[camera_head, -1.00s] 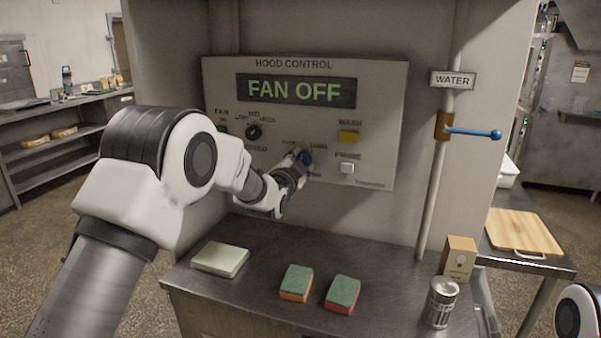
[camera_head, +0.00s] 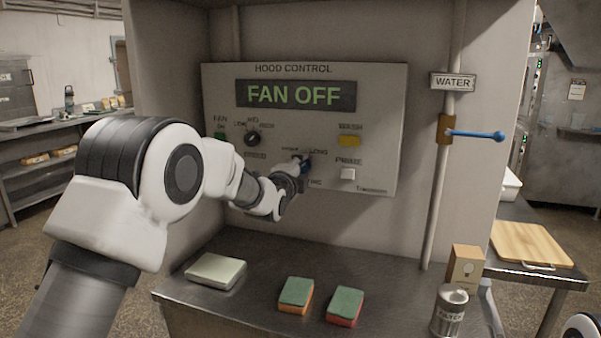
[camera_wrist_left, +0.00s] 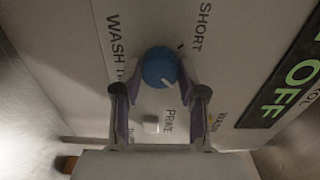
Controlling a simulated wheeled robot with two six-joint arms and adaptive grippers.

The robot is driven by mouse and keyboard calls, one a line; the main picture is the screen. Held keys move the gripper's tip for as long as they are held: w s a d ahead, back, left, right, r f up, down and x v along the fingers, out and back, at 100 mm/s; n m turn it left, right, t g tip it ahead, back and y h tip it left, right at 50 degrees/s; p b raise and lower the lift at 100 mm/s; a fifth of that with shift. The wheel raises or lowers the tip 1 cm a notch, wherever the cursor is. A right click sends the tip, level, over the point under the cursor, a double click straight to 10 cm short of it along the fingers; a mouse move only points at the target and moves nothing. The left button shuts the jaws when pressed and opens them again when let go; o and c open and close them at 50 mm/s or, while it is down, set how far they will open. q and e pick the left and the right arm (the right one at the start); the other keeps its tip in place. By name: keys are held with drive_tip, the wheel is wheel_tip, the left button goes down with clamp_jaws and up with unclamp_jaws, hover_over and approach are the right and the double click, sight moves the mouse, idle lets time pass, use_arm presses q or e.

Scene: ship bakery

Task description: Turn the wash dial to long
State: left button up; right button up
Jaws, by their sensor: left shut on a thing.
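The wash dial (camera_head: 306,164) is a small blue knob low on the grey hood control panel, partly covered by my gripper in the head view. In the left wrist view the same wash dial (camera_wrist_left: 160,67) is round, with a white mark at its lower right. The word SHORT is printed above it; LONG stands at its upper right in the head view and is hidden in the wrist view. My left gripper (camera_head: 301,169) is shut on the dial. In the wrist view the left gripper (camera_wrist_left: 160,75) has one finger on each side of it.
The display (camera_head: 296,94) reads FAN OFF. A yellow wash button (camera_head: 350,141) and a white prime button (camera_head: 347,174) sit right of the dial. Below, the metal counter (camera_head: 250,305) holds two sponges (camera_head: 296,292), a pale block (camera_head: 216,271) and a can (camera_head: 449,311).

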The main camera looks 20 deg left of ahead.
use_arm(q)
drive_tip(key=shift+r, duration=0.45)
drive_tip(key=o, duration=1.2)
drive_tip(key=shift+w+f, duration=0.1)
drive_tip(key=shift+c, duration=0.2)
drive_tip(key=shift+w+a+f, duration=0.1)
drive_tip(key=shift+f, duration=0.15)
drive_tip(key=s, duration=1.2)
drive_tip(key=shift+a, duration=0.2)
